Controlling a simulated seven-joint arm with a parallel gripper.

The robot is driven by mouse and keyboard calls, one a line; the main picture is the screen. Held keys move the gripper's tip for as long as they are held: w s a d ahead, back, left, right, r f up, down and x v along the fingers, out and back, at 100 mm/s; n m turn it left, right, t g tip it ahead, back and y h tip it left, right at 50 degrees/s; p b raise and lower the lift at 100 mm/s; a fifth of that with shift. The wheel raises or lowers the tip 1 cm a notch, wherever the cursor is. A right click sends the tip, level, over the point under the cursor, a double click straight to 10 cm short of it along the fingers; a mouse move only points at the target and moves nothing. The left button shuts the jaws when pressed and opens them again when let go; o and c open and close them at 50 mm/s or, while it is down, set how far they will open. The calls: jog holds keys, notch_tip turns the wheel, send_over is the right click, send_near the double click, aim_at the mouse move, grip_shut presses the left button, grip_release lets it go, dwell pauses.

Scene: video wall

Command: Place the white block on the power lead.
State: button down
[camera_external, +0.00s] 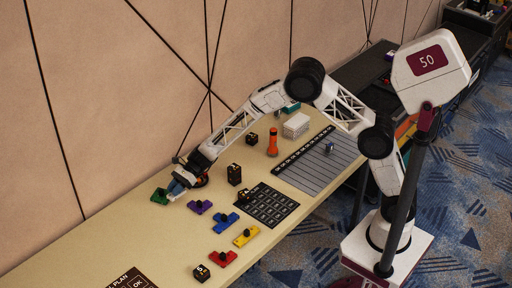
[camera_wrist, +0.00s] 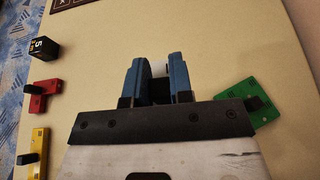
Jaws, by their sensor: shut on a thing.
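My gripper (camera_external: 178,187) is low over the far-left part of the long beige table, beside a green piece. In the wrist view its two blue fingers (camera_wrist: 158,80) stand close together with a small white block (camera_wrist: 159,68) between them. The fingers hide most of this block. In the outside view I cannot make out the held block. I cannot pick out a power lead in either view.
Green (camera_external: 159,196), purple (camera_external: 200,207), blue (camera_external: 224,223), yellow (camera_external: 246,236) and red (camera_external: 223,258) pieces lie nearby. Black cubes (camera_external: 234,174), an orange cylinder (camera_external: 272,143) and a white box (camera_external: 297,125) stand farther right. The table between green piece and plan sign (camera_external: 132,279) is clear.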

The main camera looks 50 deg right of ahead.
notch_tip(320, 180, up, 2)
jog(key=r, duration=0.1)
send_over(200, 180)
jog(key=w, duration=0.3)
jog(key=shift+a+f, duration=0.25)
jog(key=shift+f, duration=0.1)
jog(key=shift+f, duration=3.05)
jog(key=shift+f, duration=1.85)
jog(key=shift+f, duration=0.15)
jog(key=c, duration=1)
grip_release()
